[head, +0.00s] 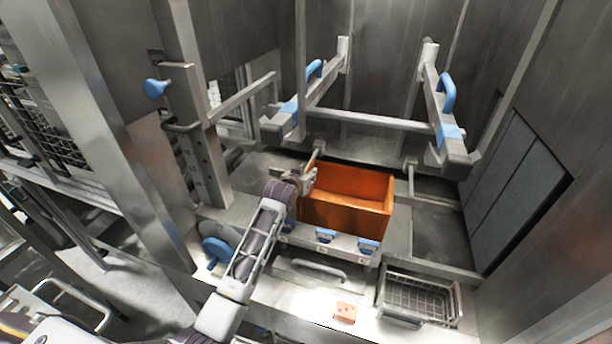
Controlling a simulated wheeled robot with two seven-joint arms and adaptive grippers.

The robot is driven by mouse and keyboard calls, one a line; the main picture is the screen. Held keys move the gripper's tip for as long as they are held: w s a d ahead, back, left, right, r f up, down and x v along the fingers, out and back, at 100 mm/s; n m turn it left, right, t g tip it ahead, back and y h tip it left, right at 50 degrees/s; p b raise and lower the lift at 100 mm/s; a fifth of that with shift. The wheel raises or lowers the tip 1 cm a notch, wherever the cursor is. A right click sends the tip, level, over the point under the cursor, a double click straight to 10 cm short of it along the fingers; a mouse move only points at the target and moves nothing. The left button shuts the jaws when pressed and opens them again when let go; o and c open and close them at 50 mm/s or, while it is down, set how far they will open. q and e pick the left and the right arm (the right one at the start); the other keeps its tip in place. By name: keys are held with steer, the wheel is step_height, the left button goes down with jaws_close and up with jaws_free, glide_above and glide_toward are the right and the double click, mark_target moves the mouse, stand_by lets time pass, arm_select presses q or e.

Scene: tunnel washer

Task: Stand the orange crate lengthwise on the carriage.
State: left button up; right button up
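The orange crate (345,214) is an open, empty box, sitting upright in the middle of the head view with its long side running left to right. It is just behind a steel front ledge with blue clips (326,236). The steel frame beneath it appears to be the carriage (398,240); the crate hides how it rests there. My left gripper (310,174) is at the crate's left end, its fingers by the rim of the left wall. Whether they are closed on the wall is not clear. My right gripper is not in view.
Two steel arms with blue handles (447,92) stand above and behind the crate, joined by a crossbar. A post with a blue knob (155,88) is at left. A wire basket (418,298) is at front right. Grey panels (515,190) close the right side.

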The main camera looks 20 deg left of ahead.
arm_select(q)
steer(key=shift+s, duration=0.1)
stand_by(0.3)
steer(key=shift+b+v, duration=0.75)
steer(key=shift+v, duration=2.95)
steer(key=shift+d, duration=0.1)
